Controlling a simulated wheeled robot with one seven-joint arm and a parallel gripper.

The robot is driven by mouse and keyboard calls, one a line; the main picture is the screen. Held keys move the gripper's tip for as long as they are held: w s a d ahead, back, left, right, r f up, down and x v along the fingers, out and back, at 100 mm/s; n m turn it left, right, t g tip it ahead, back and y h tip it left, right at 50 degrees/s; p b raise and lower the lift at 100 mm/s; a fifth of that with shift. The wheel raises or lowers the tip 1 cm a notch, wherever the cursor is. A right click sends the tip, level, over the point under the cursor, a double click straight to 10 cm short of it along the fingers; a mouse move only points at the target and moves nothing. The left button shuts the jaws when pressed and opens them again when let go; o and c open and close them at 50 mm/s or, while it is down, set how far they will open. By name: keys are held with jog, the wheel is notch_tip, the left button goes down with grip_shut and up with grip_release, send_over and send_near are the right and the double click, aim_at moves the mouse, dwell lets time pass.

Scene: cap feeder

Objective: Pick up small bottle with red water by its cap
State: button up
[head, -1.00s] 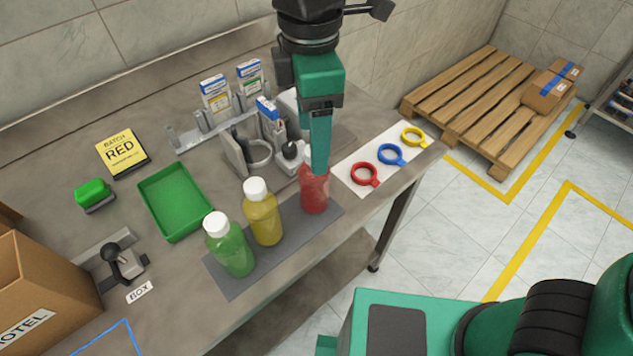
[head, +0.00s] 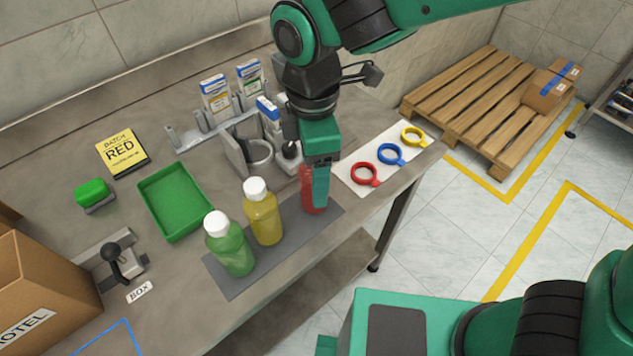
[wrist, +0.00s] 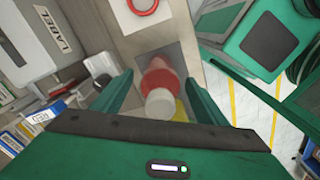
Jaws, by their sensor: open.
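The small bottle with red water (head: 306,190) stands upright on the grey mat (head: 232,285) at its right end. In the head view my gripper (head: 320,198) comes down over it and hides its cap and part of its body. In the wrist view the bottle's white cap (wrist: 160,103) and red body (wrist: 157,78) lie between the two spread green fingers of my gripper (wrist: 159,78). Gaps show on both sides of the cap there, so the fingers look apart from it.
A yellow bottle (head: 263,215) and a green bottle (head: 230,247) stand left of the red one. Red (head: 364,174), blue (head: 390,154) and yellow (head: 413,137) rings lie on a white sheet to the right. A grey fixture (head: 240,160) stands behind. A green tray (head: 148,217) is left.

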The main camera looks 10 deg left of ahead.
jog(key=c, duration=1.3)
jog(key=shift+c, duration=0.2)
